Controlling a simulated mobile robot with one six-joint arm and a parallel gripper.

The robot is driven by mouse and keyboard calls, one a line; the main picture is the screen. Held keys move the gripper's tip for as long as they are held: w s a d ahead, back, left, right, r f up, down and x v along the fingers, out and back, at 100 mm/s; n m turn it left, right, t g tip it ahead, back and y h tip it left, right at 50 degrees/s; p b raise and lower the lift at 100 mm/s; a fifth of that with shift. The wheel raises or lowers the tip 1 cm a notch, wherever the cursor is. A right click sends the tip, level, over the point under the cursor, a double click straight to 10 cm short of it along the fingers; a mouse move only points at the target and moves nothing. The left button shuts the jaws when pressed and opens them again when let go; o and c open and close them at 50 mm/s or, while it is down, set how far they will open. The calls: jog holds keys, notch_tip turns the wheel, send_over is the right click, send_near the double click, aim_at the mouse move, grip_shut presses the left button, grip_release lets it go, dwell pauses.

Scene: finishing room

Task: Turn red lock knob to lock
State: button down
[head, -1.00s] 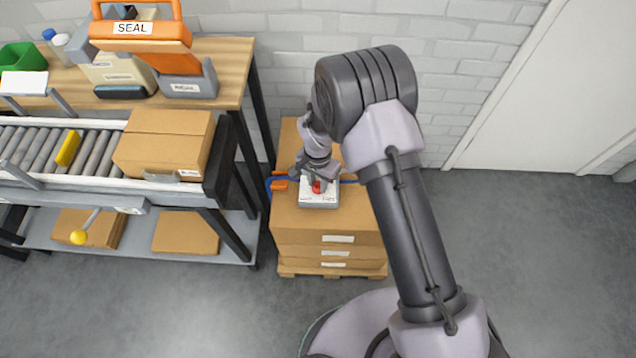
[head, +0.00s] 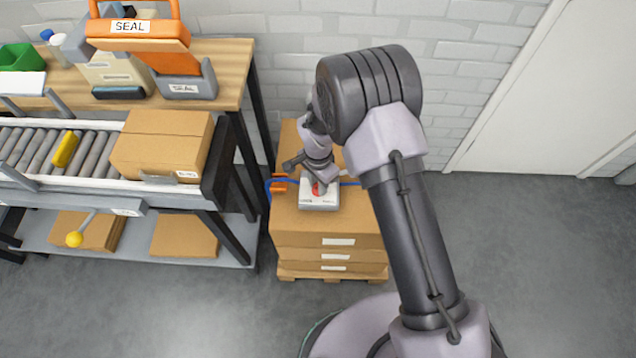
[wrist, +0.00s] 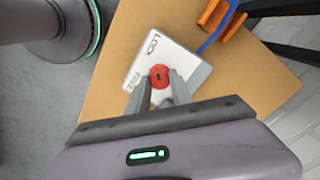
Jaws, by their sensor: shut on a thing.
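The red lock knob (wrist: 159,76) sits on a white block (wrist: 143,62) with dark lettering, part of which reads like "LOC". The block lies on top of a stack of cardboard boxes (head: 330,228). My gripper (wrist: 160,86) is shut on the knob, one finger on each side of it in the wrist view. A dark mark shows on the knob's face. In the head view the knob (head: 318,188) is partly hidden by my gripper.
A blue strap (wrist: 217,30) runs beside the block to an orange buckle (wrist: 215,14). To the left stand a roller conveyor (head: 90,155) with a carton (head: 162,145) and a bench with an orange sealer (head: 140,35). A white brick wall is behind; the right floor is clear.

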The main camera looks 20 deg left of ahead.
jog(key=c, duration=1.1)
grip_release()
jog(key=shift+c, duration=0.2)
notch_tip(320, 180, up, 18)
jog(key=p, duration=0.6)
jog(key=shift+f, duration=0.25)
jog(key=s+d+r+t+y, duration=0.1)
jog(key=d+r, duration=0.6)
jog(key=r, duration=0.3)
jog(key=s+d+r+t+y, duration=0.1)
jog(key=s+d+r, duration=0.1)
jog(key=d+r, duration=0.65)
jog(key=s+d+r+n+t, duration=0.1)
jog(key=s+d+r+t, duration=0.1)
jog(key=s+r, duration=0.3)
jog(key=s+d+r+n+t, duration=0.1)
jog(key=s+d+r, duration=0.4)
jog(key=s, duration=0.5)
jog(key=shift+s+d+t, duration=0.15)
jog(key=shift+d+t, duration=0.1)
jog(key=shift+t, duration=0.15)
